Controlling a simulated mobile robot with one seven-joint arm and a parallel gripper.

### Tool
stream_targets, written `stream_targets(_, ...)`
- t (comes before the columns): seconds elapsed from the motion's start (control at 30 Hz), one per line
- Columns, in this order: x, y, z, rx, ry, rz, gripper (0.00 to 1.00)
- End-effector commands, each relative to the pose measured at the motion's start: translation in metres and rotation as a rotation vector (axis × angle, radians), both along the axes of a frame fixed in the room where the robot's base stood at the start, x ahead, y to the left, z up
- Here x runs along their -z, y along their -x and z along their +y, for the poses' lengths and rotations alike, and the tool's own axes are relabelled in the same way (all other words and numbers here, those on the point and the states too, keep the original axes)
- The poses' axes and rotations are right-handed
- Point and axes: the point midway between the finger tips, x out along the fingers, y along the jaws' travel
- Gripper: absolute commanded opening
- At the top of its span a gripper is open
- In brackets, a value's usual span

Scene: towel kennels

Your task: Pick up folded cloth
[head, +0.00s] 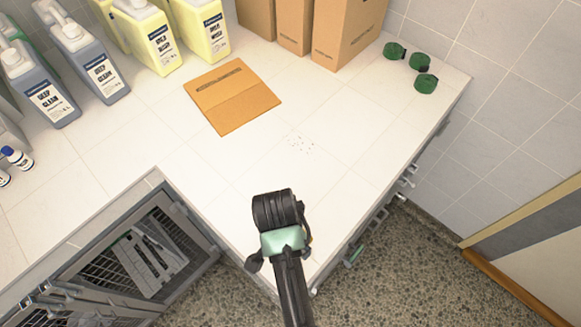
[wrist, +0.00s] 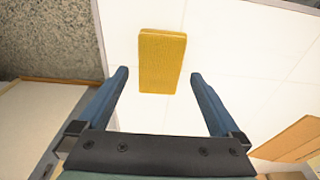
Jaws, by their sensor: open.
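The folded cloth (wrist: 162,60) shows in the wrist view as a flat, mustard-yellow rectangle lying on the white counter (wrist: 225,40). My gripper (wrist: 159,76) is open, with one blue finger to each side of the cloth in that view. The cloth sits between and a little beyond the fingertips, with a gap on both sides, and nothing is held. In the head view my arm is over the counter's near corner, and the cloth cannot be seen there; my arm probably hides it.
A flat brown cardboard piece (head: 232,96) lies on the counter. Bottles (head: 103,75) and yellow jugs (head: 205,30) stand at the back left, cardboard boxes (head: 345,30) behind. Green rolls (head: 425,84) lie at the back right. An open cage (head: 150,255) is below left.

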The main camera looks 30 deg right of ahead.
Motion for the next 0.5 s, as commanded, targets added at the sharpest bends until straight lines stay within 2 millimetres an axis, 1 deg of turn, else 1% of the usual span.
stream_targets(0.1, 0.014, 0.000, -0.001, 0.000, -0.001, 0.003, 1.00)
stream_targets(0.2, 0.022, 0.000, -0.001, 0.000, -0.001, 0.000, 1.00)
stream_targets(0.3, 0.026, -0.001, -0.002, -0.001, 0.000, 0.000, 1.00)
stream_targets(0.47, 0.026, -0.001, -0.002, -0.001, 0.000, -0.001, 1.00)
stream_targets(0.5, 0.026, -0.001, -0.002, -0.001, 0.000, -0.001, 0.96)
